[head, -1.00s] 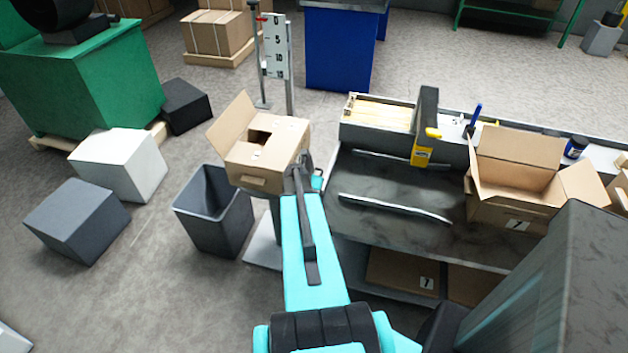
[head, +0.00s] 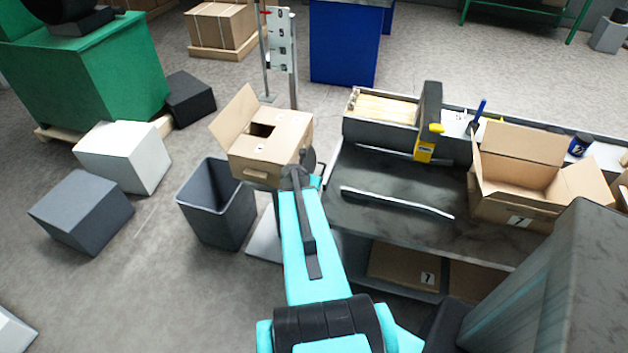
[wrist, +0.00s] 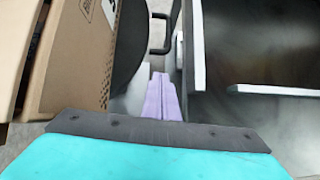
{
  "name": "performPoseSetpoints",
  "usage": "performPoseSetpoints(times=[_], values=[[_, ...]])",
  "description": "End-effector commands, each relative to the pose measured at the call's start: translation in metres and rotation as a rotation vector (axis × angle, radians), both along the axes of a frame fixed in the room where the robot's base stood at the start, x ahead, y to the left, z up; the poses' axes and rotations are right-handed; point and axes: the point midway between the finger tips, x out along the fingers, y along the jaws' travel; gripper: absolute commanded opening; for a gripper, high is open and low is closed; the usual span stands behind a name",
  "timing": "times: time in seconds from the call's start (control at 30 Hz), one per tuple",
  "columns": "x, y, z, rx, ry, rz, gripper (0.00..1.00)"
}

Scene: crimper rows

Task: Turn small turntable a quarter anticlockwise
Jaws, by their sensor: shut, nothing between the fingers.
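A cardboard box (head: 272,158) with one raised flap and a dark opening in its top sits on a stand left of the bench. A dark round disc (wrist: 129,48) shows beside the box (wrist: 72,55) in the wrist view; it looks like the small turntable, mostly hidden under the box. My gripper (wrist: 161,90) is shut and empty, its pale purple fingers low beside the disc's right edge. I cannot tell whether they touch it. In the head view my arm hides the fingers and part of the stand.
A grey bin (head: 217,203) stands left of the stand. The dark bench (head: 390,190) on the right has metal rails and an open box (head: 518,180). Grey and white blocks lie on the floor at left. A black handle (wrist: 160,32) shows ahead of the fingers.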

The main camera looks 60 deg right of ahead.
Motion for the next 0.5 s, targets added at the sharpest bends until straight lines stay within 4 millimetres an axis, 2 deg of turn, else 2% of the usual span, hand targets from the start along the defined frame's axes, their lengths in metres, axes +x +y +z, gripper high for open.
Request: performPoseSetpoints(times=[0.5], values=[[-0.012,0.032,0.044,-0.002,-0.002,0.000,0.00]])
